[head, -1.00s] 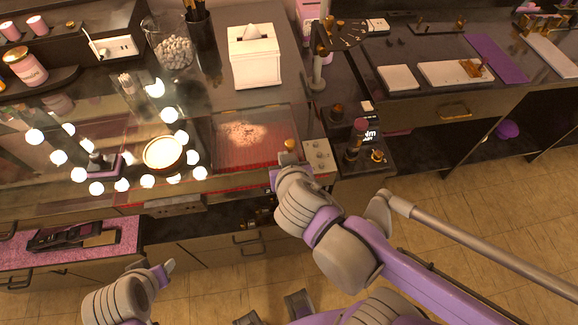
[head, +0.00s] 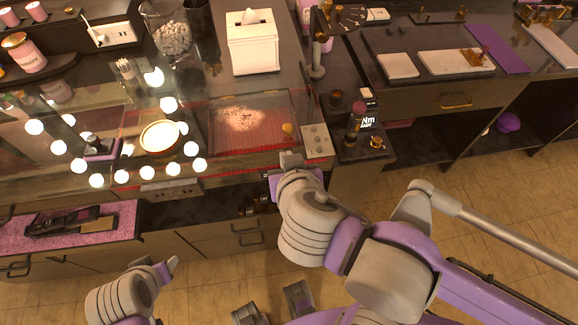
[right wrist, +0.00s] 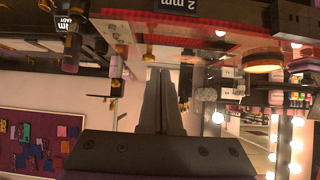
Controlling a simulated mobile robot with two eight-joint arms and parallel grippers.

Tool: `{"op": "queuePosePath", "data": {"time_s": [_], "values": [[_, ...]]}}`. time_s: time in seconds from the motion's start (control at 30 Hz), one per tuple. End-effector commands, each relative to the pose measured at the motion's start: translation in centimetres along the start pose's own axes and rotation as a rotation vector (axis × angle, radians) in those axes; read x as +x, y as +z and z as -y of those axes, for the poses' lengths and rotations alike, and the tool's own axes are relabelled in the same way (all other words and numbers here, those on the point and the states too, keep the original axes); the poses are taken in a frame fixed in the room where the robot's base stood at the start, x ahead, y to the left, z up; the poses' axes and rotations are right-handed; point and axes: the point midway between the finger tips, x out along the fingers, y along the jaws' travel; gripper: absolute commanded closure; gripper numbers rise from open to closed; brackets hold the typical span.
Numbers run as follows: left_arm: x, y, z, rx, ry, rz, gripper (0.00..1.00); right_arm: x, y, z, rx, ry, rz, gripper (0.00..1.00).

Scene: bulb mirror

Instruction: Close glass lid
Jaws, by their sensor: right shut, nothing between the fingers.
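The glass lid (head: 265,105) shows in the head view as a clear panel over a red-lined surface with a bright reflection on it. It appears to lie flat or nearly so; I cannot tell if it is fully shut. A small yellow-orange knob (head: 288,129) sits at its front right corner. My right gripper (head: 288,160) is shut and empty, in front of the counter edge and just short of the knob, apart from it. Its closed fingers show in the right wrist view (right wrist: 161,100). My left gripper (head: 169,268) is low at the left, away from the counter; its jaw opening is unclear.
A control plate (head: 316,141) is right of the lid. Lit bulbs surround a round gold-rimmed dish (head: 160,137) on the left. A tissue box (head: 253,42) stands behind. A dark bottle (head: 354,128) stands at right.

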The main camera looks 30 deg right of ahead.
Motion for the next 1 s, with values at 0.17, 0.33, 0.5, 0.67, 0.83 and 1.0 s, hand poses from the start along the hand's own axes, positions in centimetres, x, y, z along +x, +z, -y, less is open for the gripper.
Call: {"op": "queuePosePath", "data": {"time_s": [0.17, 0.33, 0.5, 0.67, 0.83, 1.0], "values": [[2.1, 1.6, 0.0, 0.000, 0.000, 0.010, 0.50, -0.6, 0.2, -0.1, 0.000, -0.002, -0.003, 1.00], [2.6, 1.9, 0.0, 0.000, 0.000, 0.013, 0.50, -1.0, -0.2, -0.2, 0.005, 0.000, -0.004, 0.87], [2.5, 1.8, 0.0, 0.000, 0.000, 0.012, 0.50, -0.8, -2.1, -1.0, 0.069, 0.079, 0.077, 0.57], [2.1, 1.6, 0.0, 0.000, 0.000, 0.010, 0.50, 0.2, -5.1, -2.1, 0.222, 0.226, 0.279, 0.37], [1.7, 1.3, 0.0, 0.000, 0.000, 0.009, 0.50, 2.1, -8.0, -2.5, 0.417, 0.341, 0.524, 0.37], [1.4, 1.1, 0.0, 0.000, 0.000, 0.007, 0.50, 4.5, -10.5, -2.5, 0.595, 0.381, 0.732, 0.37]]}}
